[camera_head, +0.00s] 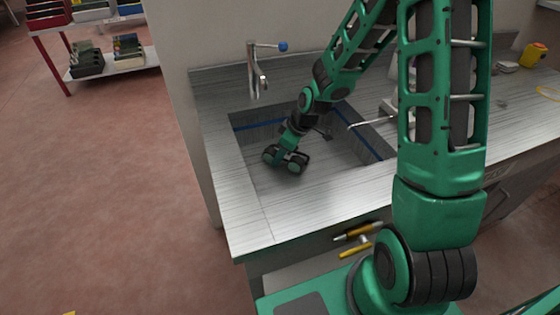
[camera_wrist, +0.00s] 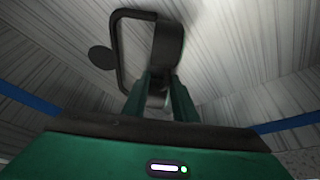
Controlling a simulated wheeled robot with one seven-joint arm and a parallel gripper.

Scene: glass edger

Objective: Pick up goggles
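A dark-framed thing that I take for the goggles (camera_wrist: 170,45) shows at the top middle of the wrist view. It has an open loop at its left and a dark round piece beside it. My gripper (camera_wrist: 158,82) has its two green fingers close together around a narrow part of this thing, so it looks shut on it. In the head view the end of my arm is low inside the sink (camera_head: 240,160). There, I cannot clearly tell the goggles from the dark parts of my wrist.
A metal tap (camera_head: 253,72) with a blue end stands behind the sink. The sink walls with a blue stripe (camera_head: 258,124) are close around my arm. Bare counter (camera_head: 246,220) lies at the front left. A yellow thing (camera_head: 533,55) stands far right.

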